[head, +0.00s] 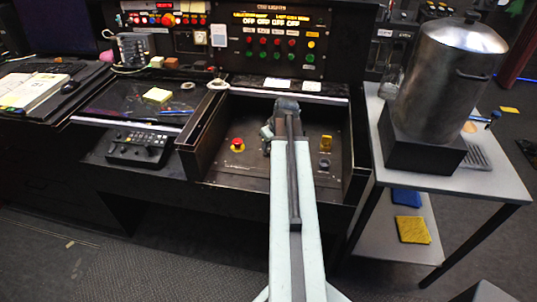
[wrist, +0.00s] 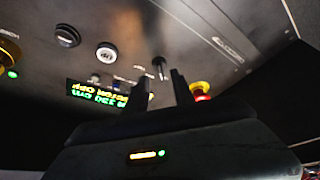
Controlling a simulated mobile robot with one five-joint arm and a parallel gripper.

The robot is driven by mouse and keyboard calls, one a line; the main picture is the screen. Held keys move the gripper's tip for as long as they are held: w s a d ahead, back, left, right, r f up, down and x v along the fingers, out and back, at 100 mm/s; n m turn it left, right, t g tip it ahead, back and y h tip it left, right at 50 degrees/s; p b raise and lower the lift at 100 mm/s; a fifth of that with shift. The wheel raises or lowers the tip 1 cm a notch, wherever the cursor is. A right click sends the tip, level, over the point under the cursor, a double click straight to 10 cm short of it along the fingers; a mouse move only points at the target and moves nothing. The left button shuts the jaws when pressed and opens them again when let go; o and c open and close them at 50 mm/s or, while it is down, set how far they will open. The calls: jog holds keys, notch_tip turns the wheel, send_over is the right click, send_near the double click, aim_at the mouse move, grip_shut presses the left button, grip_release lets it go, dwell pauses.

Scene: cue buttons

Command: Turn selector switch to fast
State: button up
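A small dark lever (wrist: 159,68) stands out from the console panel (wrist: 215,70) in the wrist view. It looks like the selector switch, but its label is not readable. My gripper (wrist: 160,82) has its two dark fingers apart, with nothing held between them. The lever shows in the gap just beyond the fingertips; I cannot tell whether they touch it. In the head view my gripper (head: 267,133) is over the middle of the recessed panel (head: 298,172), and my arm hides the switch there.
A red emergency button (head: 237,145) is left of my gripper; it also shows in the wrist view (wrist: 200,90). A yellow button (head: 326,142) and black knob (head: 324,164) are to the right. Raised side walls (head: 195,145) border the panel. A side table (head: 480,187) holds a metal urn (head: 440,85).

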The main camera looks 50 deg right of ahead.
aim_at(268, 152)
jog(key=b+x, duration=0.2)
jog(key=x, duration=0.1)
jog(key=shift+w+f, duration=0.1)
jog(key=shift+f, duration=0.3)
jog(key=shift+r, duration=0.1)
grip_shut()
